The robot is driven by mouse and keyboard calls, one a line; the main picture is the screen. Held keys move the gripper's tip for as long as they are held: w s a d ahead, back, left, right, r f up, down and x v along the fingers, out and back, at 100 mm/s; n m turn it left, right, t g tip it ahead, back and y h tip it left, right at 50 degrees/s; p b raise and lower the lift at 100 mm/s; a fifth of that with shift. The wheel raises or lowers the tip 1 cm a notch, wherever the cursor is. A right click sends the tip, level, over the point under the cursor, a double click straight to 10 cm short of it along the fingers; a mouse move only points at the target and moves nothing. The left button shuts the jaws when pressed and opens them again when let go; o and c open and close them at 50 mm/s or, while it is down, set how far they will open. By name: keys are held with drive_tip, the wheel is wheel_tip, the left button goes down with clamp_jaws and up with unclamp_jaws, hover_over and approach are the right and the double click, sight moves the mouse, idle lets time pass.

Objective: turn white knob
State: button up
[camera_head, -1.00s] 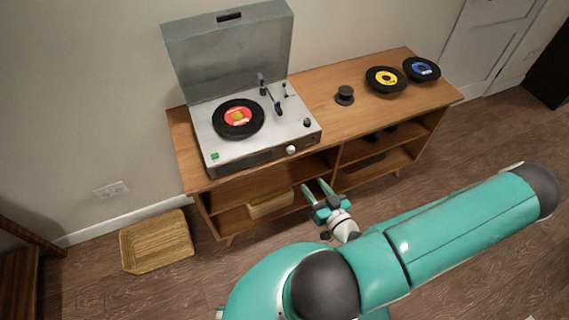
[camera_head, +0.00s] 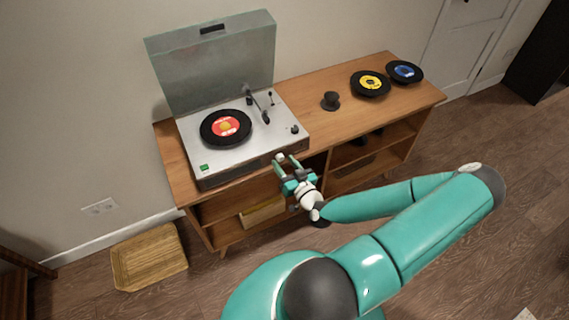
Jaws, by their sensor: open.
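The white knob (camera_head: 280,157) is on the front face of the record player (camera_head: 192,143), near its right end. The player sits on a wooden cabinet with its lid up and a black record with a red label on its platter. My gripper (camera_head: 287,161) is open in front of the player's front face.
The wooden cabinet (camera_head: 322,125) has open shelves below, with a light box (camera_head: 262,213) inside. A black spindle-like piece (camera_head: 331,100), a yellow-label record (camera_head: 370,83) and a blue-label record (camera_head: 405,71) lie on top. A wooden crate (camera_head: 150,258) stands on the floor at left.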

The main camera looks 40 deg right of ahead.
drive_tip(key=shift+w, duration=0.3)
drive_tip(key=c, duration=1)
drive_tip(key=shift+m, duration=0.4)
drive_tip(key=m, duration=1.1)
drive_tip(key=shift+f, duration=0.1)
